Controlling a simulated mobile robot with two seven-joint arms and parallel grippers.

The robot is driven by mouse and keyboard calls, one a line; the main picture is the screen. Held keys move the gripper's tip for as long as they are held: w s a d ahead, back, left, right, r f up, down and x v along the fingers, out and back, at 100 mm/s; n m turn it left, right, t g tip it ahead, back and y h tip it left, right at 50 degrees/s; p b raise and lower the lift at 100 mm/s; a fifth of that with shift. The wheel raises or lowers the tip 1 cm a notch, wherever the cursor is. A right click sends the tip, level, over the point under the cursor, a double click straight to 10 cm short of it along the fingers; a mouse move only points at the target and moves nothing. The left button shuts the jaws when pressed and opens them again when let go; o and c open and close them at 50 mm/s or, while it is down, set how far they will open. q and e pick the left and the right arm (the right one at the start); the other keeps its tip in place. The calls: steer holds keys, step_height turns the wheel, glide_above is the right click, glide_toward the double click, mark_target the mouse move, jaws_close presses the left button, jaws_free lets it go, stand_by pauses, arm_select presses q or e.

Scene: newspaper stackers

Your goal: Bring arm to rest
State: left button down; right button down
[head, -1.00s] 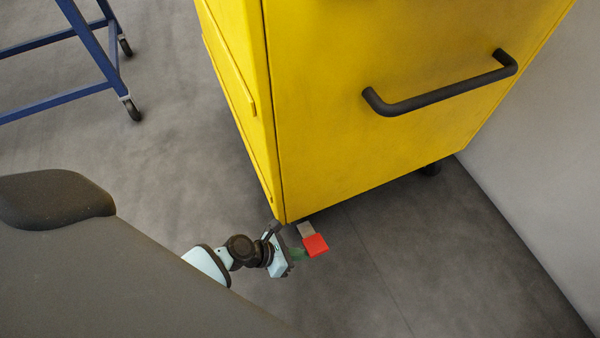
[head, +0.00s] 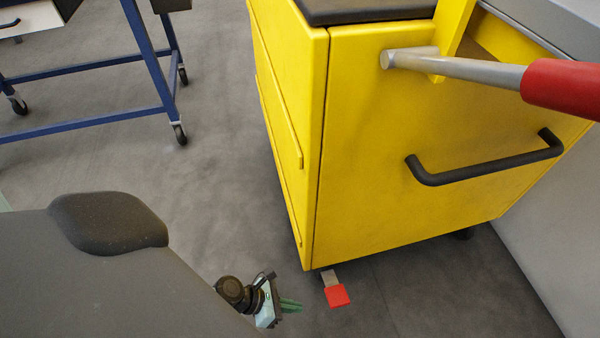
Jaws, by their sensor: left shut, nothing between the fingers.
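My left gripper (head: 291,305) shows low in the head view, past the edge of my dark body. Its green fingers are shut with nothing between them. It hangs in front of the lower corner of the yellow cabinet (head: 400,190), to the left of a small red pedal (head: 337,296), and looks apart from both. Most of the left arm is hidden behind my body. My right gripper is not in view.
The yellow cabinet has a black handle (head: 485,172) and a grey bar with a red grip (head: 562,88). A blue wheeled frame (head: 150,60) stands at the upper left. Grey floor (head: 215,190) lies open between them. A pale wall is at the right.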

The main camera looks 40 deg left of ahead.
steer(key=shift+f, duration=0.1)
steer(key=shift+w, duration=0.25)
